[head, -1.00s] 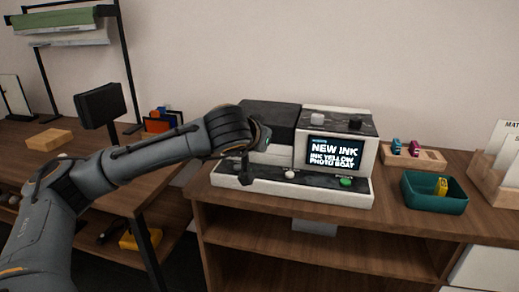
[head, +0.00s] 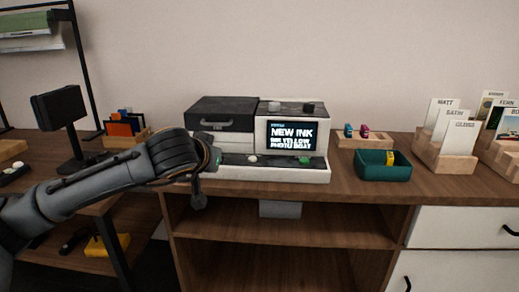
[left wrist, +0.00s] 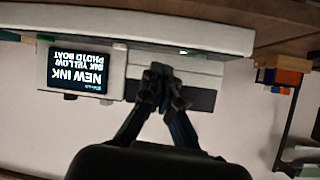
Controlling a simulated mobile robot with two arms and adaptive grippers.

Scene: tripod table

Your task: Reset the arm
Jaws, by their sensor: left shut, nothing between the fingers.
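My left gripper (head: 199,201) hangs in front of the printer (head: 222,138), at the left end of its front ledge. Its fingers are together with nothing between them. In the left wrist view, the left gripper (left wrist: 161,88) shows shut, with the printer (left wrist: 205,32) upside down behind it. The printer's screen (head: 291,135) reads "NEW INK" with smaller lines below it about yellow ink and photo. My right gripper is not in view.
A teal tray (head: 383,176) with a yellow cartridge (head: 390,157) stands right of the printer. Behind it, a wooden block (head: 365,142) holds a blue and a magenta cartridge. Card holders (head: 441,157) stand at the right. A black stand (head: 60,110) is at left. Open shelf space lies below.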

